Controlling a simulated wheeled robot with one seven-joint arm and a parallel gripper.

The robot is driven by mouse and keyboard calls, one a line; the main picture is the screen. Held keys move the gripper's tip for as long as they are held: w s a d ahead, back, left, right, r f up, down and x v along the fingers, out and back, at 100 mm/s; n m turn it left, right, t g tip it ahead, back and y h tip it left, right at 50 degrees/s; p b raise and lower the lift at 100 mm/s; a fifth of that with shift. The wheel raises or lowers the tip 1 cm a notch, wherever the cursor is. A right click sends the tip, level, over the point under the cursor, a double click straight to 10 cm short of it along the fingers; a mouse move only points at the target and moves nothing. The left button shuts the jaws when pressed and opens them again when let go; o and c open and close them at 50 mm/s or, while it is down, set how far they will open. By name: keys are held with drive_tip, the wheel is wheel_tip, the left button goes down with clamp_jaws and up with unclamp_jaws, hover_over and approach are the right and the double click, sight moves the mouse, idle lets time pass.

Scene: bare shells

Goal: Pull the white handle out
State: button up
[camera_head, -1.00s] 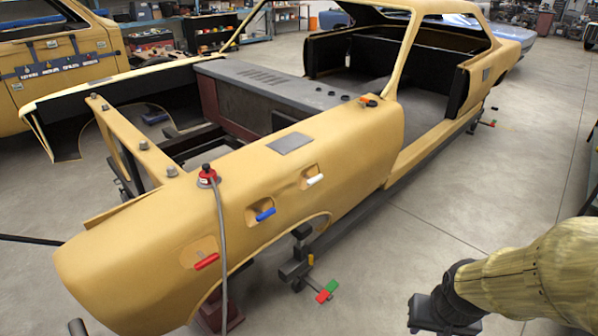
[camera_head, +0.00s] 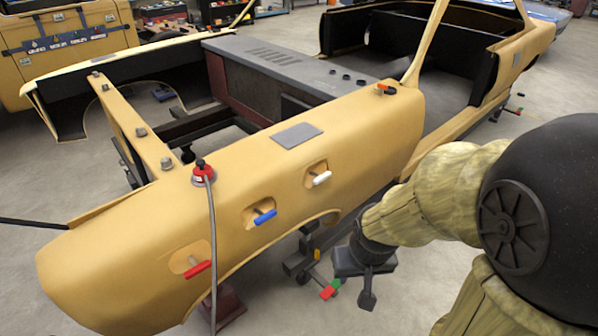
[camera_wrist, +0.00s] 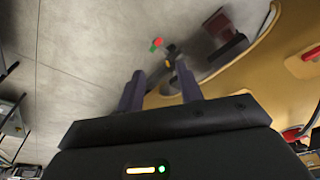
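The white handle (camera_head: 322,178) is a short bar in a recess on the tan car fender (camera_head: 140,260), the rightmost of a row of handles in the head view. I cannot make it out in the wrist view. My gripper (camera_head: 367,298) is to the right of and below the white handle in the head view, apart from it and the fender. In the wrist view its two dark fingers (camera_wrist: 160,88) stand apart with nothing between them.
A blue handle (camera_head: 265,216) and a red handle (camera_head: 198,269) sit to the left on the same fender. A grey hose (camera_head: 213,250) hangs from a red-based knob (camera_head: 202,174) down the fender. A stand with a red-and-green piece (camera_head: 329,291) is below the wheel arch.

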drive_tip(key=shift+w+a, duration=0.1)
drive_tip(key=shift+w, duration=0.15)
drive_tip(key=shift+o, duration=0.8)
drive_tip(key=shift+s, duration=0.1)
drive_tip(key=o, duration=0.4)
drive_tip(key=shift+w, duration=0.25)
drive_tip(key=o, duration=0.6)
drive_tip(key=w, duration=0.1)
drive_tip(key=w+d, duration=0.1)
drive_tip(key=w+t, duration=0.1)
drive_tip(key=shift+w+d+f, duration=0.25)
drive_tip(key=shift+w+f, duration=0.05)
drive_tip(key=shift+f, duration=0.05)
drive_tip(key=w+d+f+n+t+y+b, duration=0.1)
drive_tip(key=w+d+f+n+t+y, duration=0.1)
drive_tip(key=w, duration=0.5)
drive_tip(key=w+d+f+n+t+y+b, duration=0.2)
drive_tip(key=w+t+y, duration=0.3)
drive_tip(key=w, duration=0.3)
drive_tip(key=w+d+f+n+t+y+b, duration=0.1)
drive_tip(key=w+d+f+n+t+y, duration=0.2)
drive_tip(key=w, duration=0.5)
drive_tip(key=shift+d+f+t+y, duration=0.2)
drive_tip(key=shift+d+t+y, duration=0.1)
drive_tip(key=shift+d+t, duration=0.2)
